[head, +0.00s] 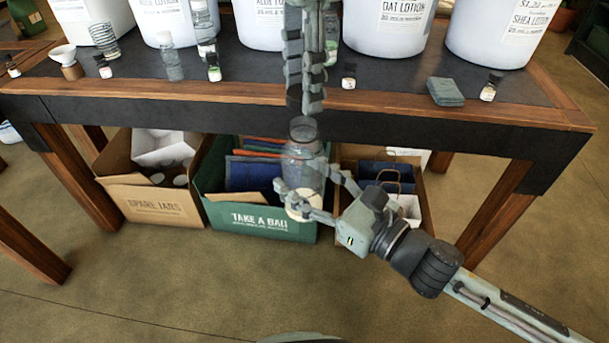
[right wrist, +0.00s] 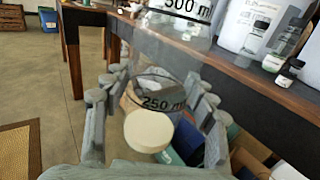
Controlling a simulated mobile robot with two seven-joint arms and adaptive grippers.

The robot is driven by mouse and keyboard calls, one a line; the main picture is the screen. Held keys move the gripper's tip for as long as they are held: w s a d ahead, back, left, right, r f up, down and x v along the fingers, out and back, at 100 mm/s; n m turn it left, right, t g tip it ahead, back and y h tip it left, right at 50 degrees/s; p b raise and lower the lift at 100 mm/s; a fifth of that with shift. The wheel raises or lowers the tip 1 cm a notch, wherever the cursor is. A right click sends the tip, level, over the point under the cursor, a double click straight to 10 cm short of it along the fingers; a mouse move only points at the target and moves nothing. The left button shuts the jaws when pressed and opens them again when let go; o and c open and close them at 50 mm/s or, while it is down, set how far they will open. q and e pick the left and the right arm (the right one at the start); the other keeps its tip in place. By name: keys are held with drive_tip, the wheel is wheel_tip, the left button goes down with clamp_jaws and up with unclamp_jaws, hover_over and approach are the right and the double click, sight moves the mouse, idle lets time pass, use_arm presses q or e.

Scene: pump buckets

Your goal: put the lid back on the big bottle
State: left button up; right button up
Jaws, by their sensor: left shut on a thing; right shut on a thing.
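The big clear bottle (head: 303,160) is roughly upright in front of the table edge, its open mouth up. My right gripper (head: 307,192) is shut around its lower part. In the right wrist view the bottle (right wrist: 172,58) shows printed volume marks and a round cream patch (right wrist: 148,131) at its lower end. My left gripper (head: 304,106) points down just above the bottle's mouth. It is shut on a dark thing, apparently the lid (head: 293,98), mostly hidden by the fingers. I cannot tell whether the lid touches the bottle's rim.
The table (head: 200,91) stands behind the bottle, with large white lotion buckets (head: 390,25) and several small bottles on it. Below are a spare jars box (head: 150,203), a green bag box (head: 262,221) and another cardboard box (head: 347,164). The floor in front is clear.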

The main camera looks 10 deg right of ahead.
use_arm(q)
drive_tip(key=shift+f, duration=0.7)
drive_tip(key=shift+f, duration=0.15)
drive_tip(key=shift+f, duration=0.8)
drive_tip(key=shift+f, duration=0.55)
